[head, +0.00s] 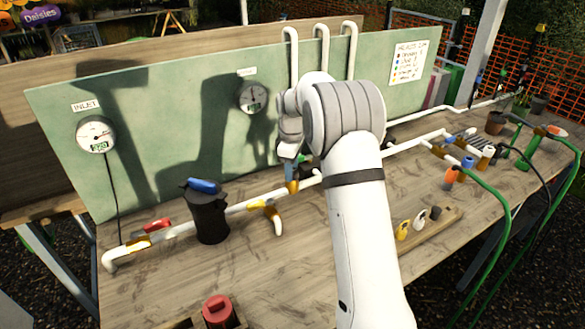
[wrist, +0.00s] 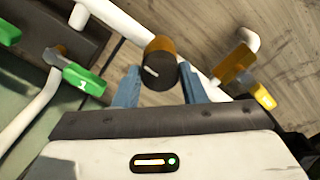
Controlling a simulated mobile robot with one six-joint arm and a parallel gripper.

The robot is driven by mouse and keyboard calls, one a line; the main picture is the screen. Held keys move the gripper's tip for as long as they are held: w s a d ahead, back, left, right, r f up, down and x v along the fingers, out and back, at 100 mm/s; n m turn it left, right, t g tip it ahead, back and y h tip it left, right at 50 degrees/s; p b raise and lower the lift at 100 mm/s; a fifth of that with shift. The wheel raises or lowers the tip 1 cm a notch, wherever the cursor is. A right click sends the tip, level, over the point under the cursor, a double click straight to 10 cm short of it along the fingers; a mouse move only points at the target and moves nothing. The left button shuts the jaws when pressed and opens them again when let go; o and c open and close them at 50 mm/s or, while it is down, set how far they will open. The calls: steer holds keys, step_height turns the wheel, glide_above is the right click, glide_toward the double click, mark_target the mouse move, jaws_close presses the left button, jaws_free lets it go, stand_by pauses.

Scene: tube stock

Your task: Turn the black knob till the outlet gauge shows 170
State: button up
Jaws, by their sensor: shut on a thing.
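The black knob (wrist: 160,72), with a white mark on its face and brass-brown behind it, sits on the white pipe in the wrist view. My gripper (wrist: 159,80) has its two blue fingers on either side of the knob and is shut on it. In the head view my gripper (head: 291,170) is over the pipe at the middle of the bench, and my arm hides most of the knob. The outlet gauge (head: 252,97) hangs on the green panel left of my wrist. Its green display is too small to read, and its label is unclear.
The inlet gauge (head: 96,134) is at the panel's left. A black canister (head: 208,217) with a blue top, a red-handled valve (head: 157,226) and a yellow-handled valve (head: 272,215) are along the pipe. A green-handled valve (wrist: 82,80) is near my fingers. Bench space in front is partly clear.

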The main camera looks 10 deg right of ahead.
steer(key=shift+w+d+r+n, duration=0.1)
steer(key=shift+n, duration=0.4)
steer(key=o, duration=1)
step_height(320, 180, up, 8)
steer(key=shift+f+b, duration=0.15)
steer(key=shift+b, duration=0.2)
